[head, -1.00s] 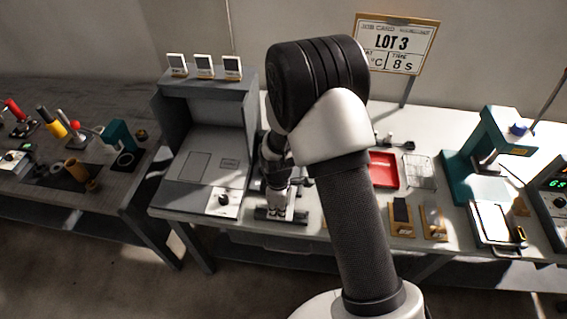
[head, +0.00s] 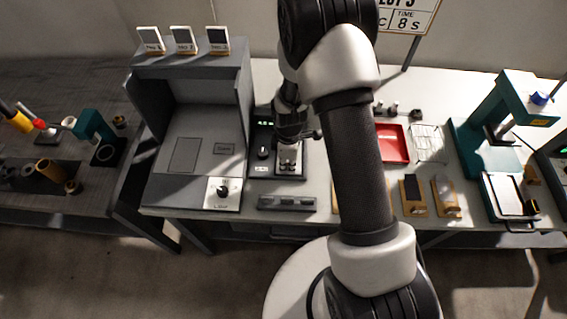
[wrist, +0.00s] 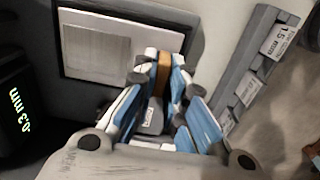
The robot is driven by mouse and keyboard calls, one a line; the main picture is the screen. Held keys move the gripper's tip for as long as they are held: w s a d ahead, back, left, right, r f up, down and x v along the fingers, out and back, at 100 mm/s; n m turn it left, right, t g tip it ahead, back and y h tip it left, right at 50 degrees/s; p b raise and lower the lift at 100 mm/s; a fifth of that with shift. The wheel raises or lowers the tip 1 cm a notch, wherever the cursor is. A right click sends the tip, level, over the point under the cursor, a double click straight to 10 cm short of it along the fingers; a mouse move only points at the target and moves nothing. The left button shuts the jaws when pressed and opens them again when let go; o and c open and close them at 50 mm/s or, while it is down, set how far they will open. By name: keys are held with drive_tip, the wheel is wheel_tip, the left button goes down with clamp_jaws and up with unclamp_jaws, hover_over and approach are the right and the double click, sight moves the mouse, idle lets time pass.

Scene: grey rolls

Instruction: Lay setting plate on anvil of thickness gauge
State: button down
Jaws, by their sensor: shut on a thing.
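My gripper (wrist: 163,66), with blue-sided fingers, is shut on a narrow tan-brown piece (wrist: 163,76), which I take to be part of the setting plate; how far the plate extends is unclear. The thickness gauge (head: 263,152) is a dark box with a lit display and a knob. Its display (wrist: 20,108) reads about 0.3 mm in the wrist view; the sign is unclear. A pale flat plate in a grey frame (wrist: 92,48), apparently the anvil area, lies beside the fingertips. In the head view my gripper (head: 289,160) is over the gauge. Contact with the anvil cannot be told.
A grey slotted rack (head: 287,203) lies in front of the gauge; its 1.5 mm label (wrist: 279,40) shows in the wrist view. A grey booth (head: 195,130) stands close left. A red tray (head: 392,144), wooden holders (head: 413,208) and a teal press (head: 487,130) stand right.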

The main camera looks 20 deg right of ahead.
drive_tip(key=shift+w+a, duration=0.1)
drive_tip(key=shift+d, duration=0.2)
drive_tip(key=shift+f, duration=0.15)
drive_tip(key=c, duration=1.6)
unclamp_jaws()
drive_tip(key=shift+c, duration=0.2)
